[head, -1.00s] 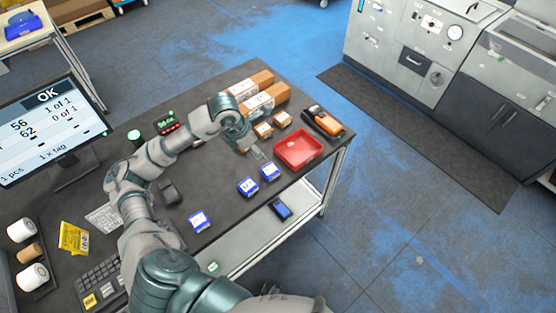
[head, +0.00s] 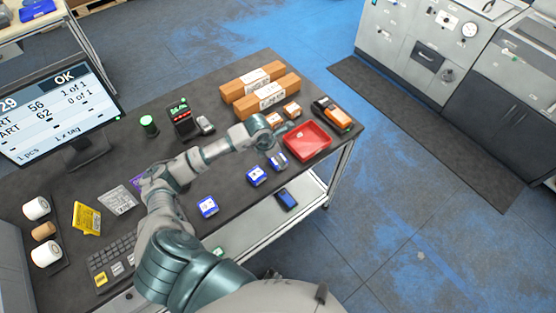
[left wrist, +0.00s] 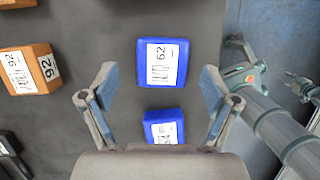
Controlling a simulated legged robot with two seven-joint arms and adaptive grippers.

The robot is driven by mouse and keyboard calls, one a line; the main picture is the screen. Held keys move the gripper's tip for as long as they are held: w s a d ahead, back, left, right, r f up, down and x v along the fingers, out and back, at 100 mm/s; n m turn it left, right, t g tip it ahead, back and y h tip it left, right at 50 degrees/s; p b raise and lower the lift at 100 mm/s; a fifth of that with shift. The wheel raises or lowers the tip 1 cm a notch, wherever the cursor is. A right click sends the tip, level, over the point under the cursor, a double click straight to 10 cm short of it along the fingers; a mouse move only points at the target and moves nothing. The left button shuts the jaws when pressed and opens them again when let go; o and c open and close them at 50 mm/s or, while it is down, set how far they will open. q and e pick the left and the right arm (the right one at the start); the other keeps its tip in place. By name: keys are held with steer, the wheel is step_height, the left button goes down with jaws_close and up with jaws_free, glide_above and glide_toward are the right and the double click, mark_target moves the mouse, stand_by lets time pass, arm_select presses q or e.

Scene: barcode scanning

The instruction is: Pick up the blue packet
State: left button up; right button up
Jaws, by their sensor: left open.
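A blue packet (head: 278,161) with a white label lies on the dark table beside the red tray. A second blue packet (head: 256,176) lies just left of it, and a third (head: 207,206) farther left. My left gripper (head: 280,149) is over the packet nearest the tray, partly covering it. In the left wrist view the open fingers (left wrist: 159,80) hold nothing. One blue packet (left wrist: 178,64) marked 62 lies ahead between the fingertips, another (left wrist: 162,126) nearer the palm. Whether the fingers touch a packet cannot be told.
The red tray (head: 307,141) stands right of the packets. Small orange-brown boxes (head: 291,110), long cartons (head: 247,85) and an orange-black device (head: 333,115) lie behind. The table's front edge is close to the packets. A monitor (head: 60,110) stands at left.

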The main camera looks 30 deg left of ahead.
arm_select(q)
steer(key=shift+x, duration=0.95)
steer(key=shift+d, duration=0.1)
steer(key=shift+c, duration=0.7)
steer(key=c, duration=1.2)
steer(key=shift+r, duration=0.15)
